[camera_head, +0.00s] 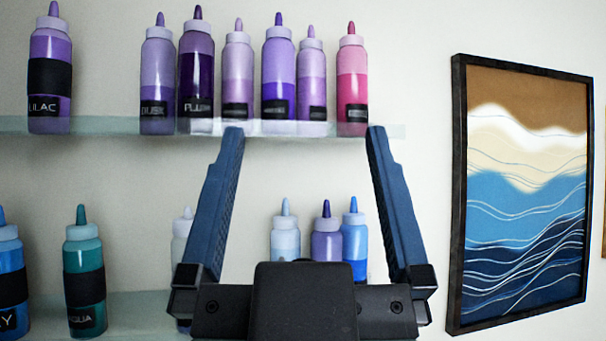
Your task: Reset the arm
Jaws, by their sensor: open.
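My gripper (301,135) is in the lower middle of the head view, pointing up, its two dark blue fingers spread wide. It is open and nothing is between the fingertips. The fingertips show in front of the edge of the upper shelf (102,125), below the row of bottles. I cannot tell how far the fingers are from the shelf. The left finger partly covers a pale bottle (182,235) on the lower shelf. The rest of the arm is not seen.
Several purple and pink squeeze bottles, including lilac (50,75) and a pink one (352,85), stand on the upper shelf. The lower shelf (130,312) holds blue, teal (84,270) and purple bottles (326,238). A framed wave picture (525,190) hangs at right.

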